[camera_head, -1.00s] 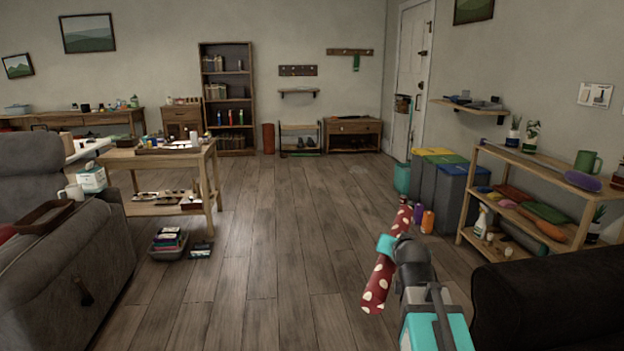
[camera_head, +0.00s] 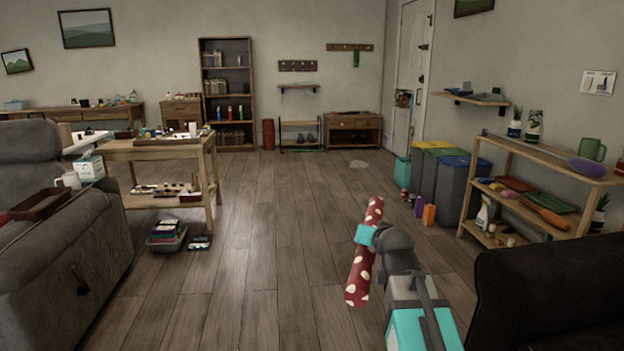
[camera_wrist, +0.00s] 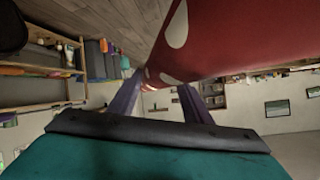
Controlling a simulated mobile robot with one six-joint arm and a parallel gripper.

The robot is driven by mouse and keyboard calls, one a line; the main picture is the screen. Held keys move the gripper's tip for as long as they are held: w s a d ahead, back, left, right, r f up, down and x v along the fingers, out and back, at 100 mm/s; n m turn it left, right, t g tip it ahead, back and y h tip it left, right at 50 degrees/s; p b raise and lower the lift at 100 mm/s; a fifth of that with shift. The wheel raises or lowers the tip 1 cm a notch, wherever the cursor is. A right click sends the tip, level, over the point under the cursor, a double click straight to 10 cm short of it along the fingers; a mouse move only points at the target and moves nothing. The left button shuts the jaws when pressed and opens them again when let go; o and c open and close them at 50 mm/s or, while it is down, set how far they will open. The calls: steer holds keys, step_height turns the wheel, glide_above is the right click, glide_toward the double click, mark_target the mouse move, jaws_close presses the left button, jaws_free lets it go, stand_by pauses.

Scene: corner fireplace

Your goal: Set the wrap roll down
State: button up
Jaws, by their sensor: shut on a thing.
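The wrap roll (camera_head: 358,276) is a long red tube with pale spots, seen in the head view at the lower middle right. My gripper (camera_head: 367,236) is shut on it near its upper half and holds it tilted, with open floor behind it in the picture. In the wrist view the roll (camera_wrist: 225,38) fills the upper right, close to the camera. The fingers of my gripper (camera_wrist: 160,100) reach up to it there; their tips are partly hidden by the roll.
A wooden shelf (camera_head: 545,163) with mixed items stands at the right, beside several bins (camera_head: 455,190). A two-level table (camera_head: 165,152) and a grey sofa (camera_head: 75,260) stand at the left. A dark seat (camera_head: 550,290) fills the lower right. The middle floor (camera_head: 265,220) is clear.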

steer(key=shift+f+b, duration=1.35)
steer(key=shift+f, duration=0.3)
step_height(320, 180, up, 27)
steer(key=p, duration=2.7)
steer(key=shift+r, duration=0.15)
step_height(320, 180, down, 7)
steer(key=s, duration=0.1)
steer(key=shift+s, duration=0.4)
steer(key=shift+a+r, duration=0.1)
